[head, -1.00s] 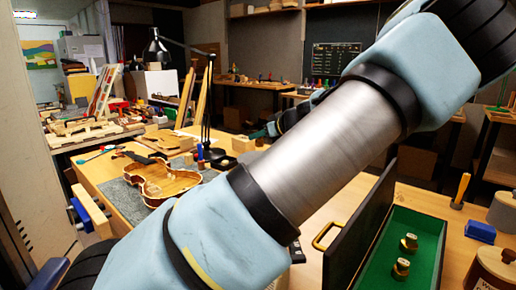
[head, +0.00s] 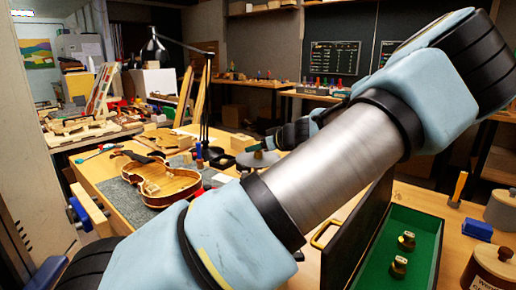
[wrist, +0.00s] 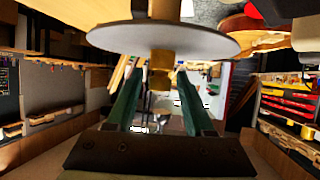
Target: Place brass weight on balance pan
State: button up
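The balance pan is a pale grey disc (head: 257,160) on the bench, partly behind my arm in the head view. The wrist view, which looks upside down, shows the pan (wrist: 160,38) large and close. A brass weight (wrist: 161,68) sits against its face, on the side toward my fingers. My gripper (wrist: 160,78) has two green fingers spread on either side of the weight, with a visible gap at each side. In the head view the gripper (head: 269,143) is small beside the pan, and the weight there is too small to make out.
A case with a green inside (head: 425,222) holds two brass weights (head: 406,241) (head: 398,266). Its dark lid (head: 362,235) stands upright beside my arm. A violin body (head: 160,185) lies on a grey mat at left. A blue block (head: 478,230) and jars stand at right.

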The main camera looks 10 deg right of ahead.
jog(key=shift+o, duration=0.2)
jog(key=shift+r, duration=0.1)
jog(key=shift+s+d+r, duration=0.1)
jog(key=shift+d, duration=0.05)
jog(key=b+v, duration=0.2)
jog(key=v, duration=0.9)
jog(key=shift+s, duration=0.35)
jog(key=shift+r, duration=0.1)
